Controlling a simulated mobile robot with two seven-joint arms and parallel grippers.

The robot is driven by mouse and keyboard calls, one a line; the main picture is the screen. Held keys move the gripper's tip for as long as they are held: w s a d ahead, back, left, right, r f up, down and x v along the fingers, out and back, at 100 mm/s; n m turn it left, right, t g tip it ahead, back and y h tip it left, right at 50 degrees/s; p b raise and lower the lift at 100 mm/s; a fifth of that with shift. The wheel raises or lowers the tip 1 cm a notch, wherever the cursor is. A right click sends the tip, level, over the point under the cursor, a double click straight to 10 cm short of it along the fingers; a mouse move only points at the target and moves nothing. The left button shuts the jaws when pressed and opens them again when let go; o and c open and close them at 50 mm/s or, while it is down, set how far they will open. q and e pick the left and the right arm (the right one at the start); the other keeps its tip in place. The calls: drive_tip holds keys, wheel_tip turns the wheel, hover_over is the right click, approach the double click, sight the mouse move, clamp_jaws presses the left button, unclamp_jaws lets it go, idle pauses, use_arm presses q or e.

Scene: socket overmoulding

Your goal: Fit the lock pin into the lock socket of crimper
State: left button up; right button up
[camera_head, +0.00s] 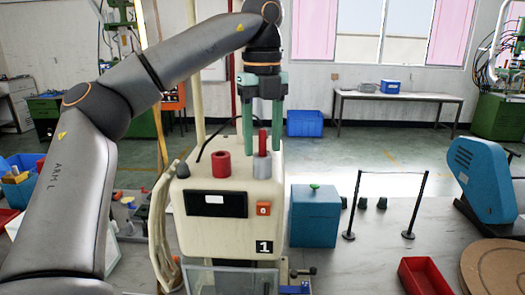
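The crimper (218,222) is a cream box with a black display and the number 1, in the middle of the head view. On its top stand a red hollow cylinder (221,164) and, to its right, a grey cylinder (262,169). A slim red pin (262,139) stands upright at the top of the grey cylinder. I cannot tell which cylinder is the lock socket, nor how deep the pin sits. My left gripper (262,148) points down above the crimper, its green fingers apart on either side of the red pin, with visible gaps. My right gripper is not in view.
A teal box (314,216) with a green knob stands right of the crimper. Further right are a black-post stand (384,173), a red bin (427,277), a blue machine (487,180) and a round brown board (494,266). Cables (162,225) hang along the crimper's left side.

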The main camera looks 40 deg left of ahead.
use_arm(q)
clamp_jaws()
drive_tip(key=shift+r, duration=0.1)
idle(0.7)
drive_tip(key=shift+r, duration=3.35)
drive_tip(key=s+d+b, duration=0.2)
drive_tip(key=s+d, duration=0.9)
drive_tip(key=s, duration=0.2)
drive_tip(key=shift+s+d, duration=0.3)
drive_tip(key=shift+s, duration=0.1)
